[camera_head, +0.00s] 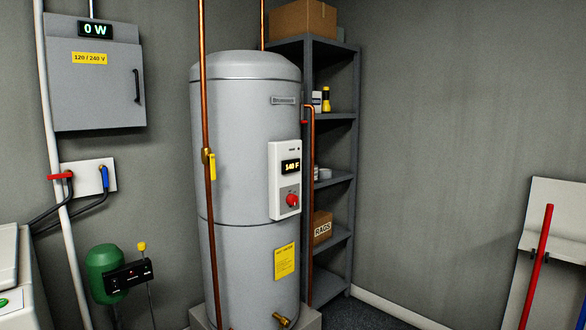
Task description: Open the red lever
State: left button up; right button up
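A small red lever handle (60,176) lies roughly level at the left of a white wall box (75,165), with a dark hose running down from it. A blue lever handle (104,178) beside it in the same box stands upright. A long red bar (537,265) leans slightly from vertical in front of a white panel at the far right; its lower end is cut off by the frame. A tiny red handle (303,122) sits on the copper pipe by the water heater. Neither of my grippers is in view.
A grey water heater (245,150) with a red knob (292,200) stands in the middle. A yellow valve handle (212,165) is on its front pipe. A dark shelf (335,100) is behind it. A white appliance (18,270) and a green tank (102,265) stand at left.

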aim_at(66, 175)
jog(key=u, duration=0.75)
jog(key=i, duration=1.65)
jog(key=u, duration=2.65)
jog(key=k, duration=0.7)
jog(key=z, duration=0.55)
jog(key=i, duration=0.5)
